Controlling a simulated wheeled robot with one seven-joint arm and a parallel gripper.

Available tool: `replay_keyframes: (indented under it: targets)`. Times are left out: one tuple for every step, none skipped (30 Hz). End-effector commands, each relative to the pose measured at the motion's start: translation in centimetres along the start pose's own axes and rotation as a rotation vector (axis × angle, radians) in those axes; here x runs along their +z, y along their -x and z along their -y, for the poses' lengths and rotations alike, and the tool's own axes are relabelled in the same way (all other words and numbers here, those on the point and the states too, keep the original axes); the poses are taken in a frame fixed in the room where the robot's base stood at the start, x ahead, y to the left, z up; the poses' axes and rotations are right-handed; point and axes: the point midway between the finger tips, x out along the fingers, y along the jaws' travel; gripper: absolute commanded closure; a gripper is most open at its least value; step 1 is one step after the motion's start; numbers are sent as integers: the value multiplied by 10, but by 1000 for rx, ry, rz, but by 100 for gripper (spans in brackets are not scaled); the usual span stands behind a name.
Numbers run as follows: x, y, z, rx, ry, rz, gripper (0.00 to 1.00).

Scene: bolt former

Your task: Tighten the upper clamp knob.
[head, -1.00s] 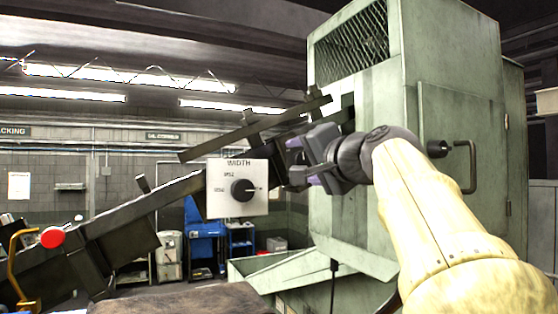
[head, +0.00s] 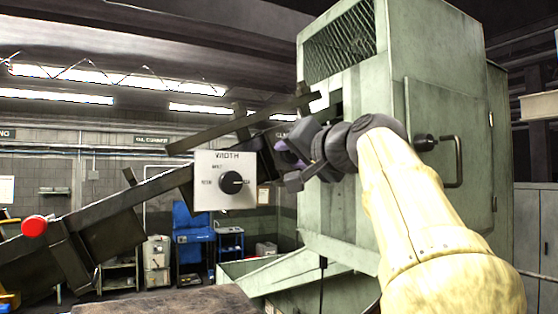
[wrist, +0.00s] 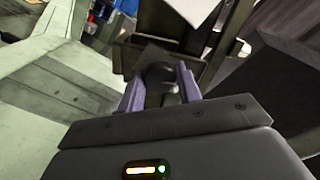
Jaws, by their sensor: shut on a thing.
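My gripper (head: 284,166) is at the right end of the sloping dark rail, in front of the green machine housing. Its purple-lined fingers also show in the wrist view (wrist: 160,90). They are shut on a dark clamp knob (wrist: 160,72), one finger on each side. Dark metal brackets lie just beyond the knob. In the head view the gripper hides the knob, so its seating and tightness cannot be told.
A white WIDTH panel (head: 209,193) with a black dial (head: 231,183) is close to the left of my gripper. The sloping rail (head: 165,190) carries a red button (head: 34,226). The green housing (head: 365,200) fills the right.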

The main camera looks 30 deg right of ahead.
Motion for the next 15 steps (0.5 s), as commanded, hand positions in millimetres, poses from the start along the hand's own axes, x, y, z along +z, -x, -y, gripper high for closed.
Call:
replay_keyframes:
  targets:
    - [0,0,-1,3,-1,3,100]
    - [0,0,-1,3,-1,3,100]
    - [0,0,-1,3,-1,3,100]
    - [1,0,-1,3,1,3,100]
    - [1,0,-1,2,7,3,100]
    - [2,0,-2,2,22,3,100]
    - [2,-1,-2,2,39,3,100]
    - [2,-1,-2,1,63,3,100]
    - [3,-1,-3,1,99,2,100]
    - [3,-1,-3,1,131,2,100]
    - [3,-1,-3,1,168,2,100]
    - [3,-1,-3,1,214,2,100]
    - [3,0,-3,1,247,2,100]
    - [3,-1,-3,1,277,2,100]
    - [2,-1,-2,1,308,2,100]
